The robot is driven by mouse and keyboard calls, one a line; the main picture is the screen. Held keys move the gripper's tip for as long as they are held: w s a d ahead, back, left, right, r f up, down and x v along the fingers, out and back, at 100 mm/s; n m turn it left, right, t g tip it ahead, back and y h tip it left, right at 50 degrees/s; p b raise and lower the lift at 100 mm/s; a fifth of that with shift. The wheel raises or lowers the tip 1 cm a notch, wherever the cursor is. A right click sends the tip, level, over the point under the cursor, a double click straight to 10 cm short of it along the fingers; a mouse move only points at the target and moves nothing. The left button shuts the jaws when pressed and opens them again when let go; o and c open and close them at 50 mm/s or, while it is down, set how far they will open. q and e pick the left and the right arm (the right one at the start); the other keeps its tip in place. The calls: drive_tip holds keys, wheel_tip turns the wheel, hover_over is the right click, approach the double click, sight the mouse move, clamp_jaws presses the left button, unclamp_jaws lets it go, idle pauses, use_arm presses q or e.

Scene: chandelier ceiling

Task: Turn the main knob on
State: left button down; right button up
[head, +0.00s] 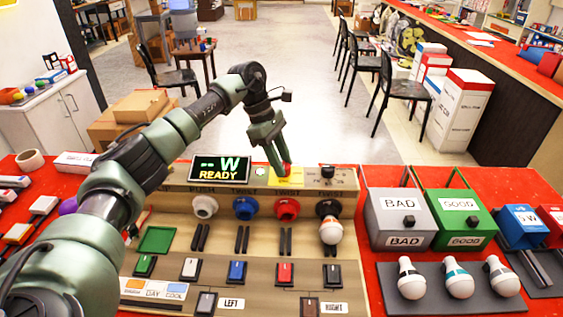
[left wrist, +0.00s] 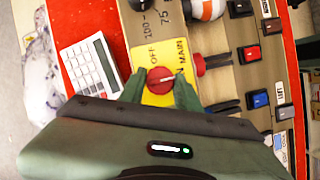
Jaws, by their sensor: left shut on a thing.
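The red main knob (left wrist: 160,80) sits on a yellow plate (left wrist: 156,99) marked OFF and MAIN in the left wrist view. A light pointer line on the knob points toward the right of that view, near partly covered lettering. In the head view the knob (head: 287,168) is a small red spot at the fingertips, and the yellow plate shows beside it. My left gripper (head: 279,168) reaches down from above, its green fingers on either side of the knob and shut on it; it also shows in the left wrist view (left wrist: 159,90). My right gripper is not in view.
The display (head: 220,169) reads "-- W READY". A selector knob (head: 327,172) stands right of the plate. Coloured sockets line the panel; a bulb (head: 331,232) is at the rightmost one. Bulbs lie in a grey tray (head: 432,303) at right, below BAD (head: 384,220) and GOOD (head: 480,203) boxes.

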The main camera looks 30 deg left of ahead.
use_arm(q)
drive_tip(key=shift+r, duration=0.1)
idle(0.4)
drive_tip(key=c, duration=1)
unclamp_jaws()
drive_tip(key=b+v, duration=0.1)
drive_tip(key=v, duration=0.6)
drive_tip(key=shift+a+r, duration=0.15)
drive_tip(key=shift+r, duration=0.2)
